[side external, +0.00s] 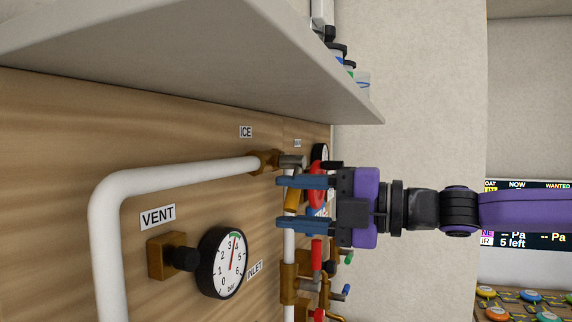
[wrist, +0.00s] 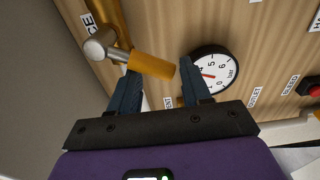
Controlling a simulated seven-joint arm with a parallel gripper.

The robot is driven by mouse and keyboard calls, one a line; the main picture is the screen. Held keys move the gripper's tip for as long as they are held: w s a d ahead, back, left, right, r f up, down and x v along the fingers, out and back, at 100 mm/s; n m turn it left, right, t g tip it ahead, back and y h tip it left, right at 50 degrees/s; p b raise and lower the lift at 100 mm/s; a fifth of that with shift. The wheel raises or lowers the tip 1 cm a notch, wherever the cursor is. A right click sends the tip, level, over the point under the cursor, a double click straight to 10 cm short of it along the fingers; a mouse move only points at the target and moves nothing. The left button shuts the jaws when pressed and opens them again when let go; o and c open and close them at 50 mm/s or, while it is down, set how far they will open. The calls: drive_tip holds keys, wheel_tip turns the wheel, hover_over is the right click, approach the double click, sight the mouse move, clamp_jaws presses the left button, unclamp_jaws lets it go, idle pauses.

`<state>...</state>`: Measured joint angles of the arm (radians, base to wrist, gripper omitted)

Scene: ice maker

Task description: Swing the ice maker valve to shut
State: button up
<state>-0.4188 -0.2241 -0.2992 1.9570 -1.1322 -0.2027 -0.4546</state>
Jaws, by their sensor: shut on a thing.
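The ice valve has a grey metal hub (side external: 292,161) on a brass fitting under the ICE label (side external: 245,131). Its orange handle (side external: 291,199) hangs down from the hub in the side view. My gripper (side external: 280,202) reaches in from the right with its two blue fingers one above the other. In the wrist view the orange handle (wrist: 152,66) lies between the fingers of my gripper (wrist: 159,66), its tip close to the right finger. The gripper is shut on this handle. The finger contact is partly hidden.
A white pipe (side external: 175,178) runs left from the valve and bends down. Red-handled valves (side external: 316,252) crowd below my gripper. A shelf (side external: 200,60) overhangs the panel. Free room lies to the right.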

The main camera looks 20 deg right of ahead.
drive_tip(key=w+d, duration=0.1)
drive_tip(key=w+d+m, duration=0.1)
drive_tip(key=shift+w+d+f+t+h, duration=0.3)
drive_tip(key=shift+f+t, duration=0.05)
drive_tip(key=shift+t, duration=0.05)
drive_tip(key=o, duration=0.6)
drive_tip(key=shift+r, duration=0.2)
drive_tip(key=shift+v, duration=3.55)
drive_tip(key=shift+a, duration=0.1)
